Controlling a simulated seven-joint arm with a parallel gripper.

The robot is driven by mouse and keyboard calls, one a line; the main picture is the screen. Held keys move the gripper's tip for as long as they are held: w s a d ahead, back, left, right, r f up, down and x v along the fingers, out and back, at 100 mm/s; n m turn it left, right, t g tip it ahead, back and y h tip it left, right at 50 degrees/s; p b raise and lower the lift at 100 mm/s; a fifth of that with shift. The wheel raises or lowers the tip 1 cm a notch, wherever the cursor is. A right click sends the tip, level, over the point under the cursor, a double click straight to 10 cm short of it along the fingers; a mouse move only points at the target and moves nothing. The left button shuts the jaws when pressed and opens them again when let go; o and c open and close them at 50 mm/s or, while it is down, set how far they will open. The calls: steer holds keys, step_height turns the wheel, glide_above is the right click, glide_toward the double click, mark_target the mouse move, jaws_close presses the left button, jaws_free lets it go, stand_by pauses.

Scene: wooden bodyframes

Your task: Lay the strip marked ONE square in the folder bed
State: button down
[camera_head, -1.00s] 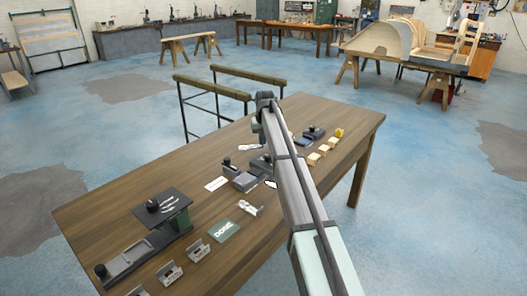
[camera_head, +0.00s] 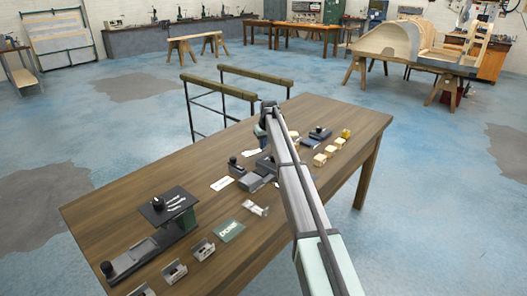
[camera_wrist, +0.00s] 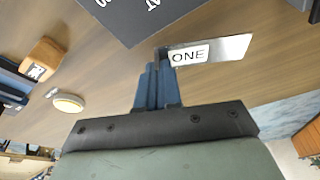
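The strip marked ONE (camera_wrist: 229,46) is a thin, shiny metal piece with a white label. In the wrist view its left end meets the tips of my gripper (camera_wrist: 158,68), whose blue-grey fingers are close together and appear shut on it. The strip stretches to the right over the wooden table. In the head view my gripper's tips are hard to make out beside the arm; a small pale piece (camera_head: 253,150) shows just left of them. A grey device with a black knob (camera_head: 238,171) stands in front; I cannot tell for certain that it is the folder bed.
A dark lettered panel (camera_wrist: 130,12) lies close beyond the strip. Wooden blocks (camera_head: 330,149) stand right of my arm. A raised dark plate (camera_head: 160,210) with pale strips and a green DONE card (camera_head: 229,231) are at the near left. The table's back left (camera_head: 185,160) is clear.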

steer(key=shift+f, duration=1.75)
steer(key=shift+f, duration=0.1)
steer(key=shift+f, duration=0.1)
steer(key=c, duration=1.3)
jaws_free()
steer(key=v, duration=1.1)
steer(key=shift+r, duration=0.2)
steer(key=shift+o, duration=0.4)
steer(key=shift+s+d+r, duration=0.1)
steer(key=shift+r, duration=0.4)
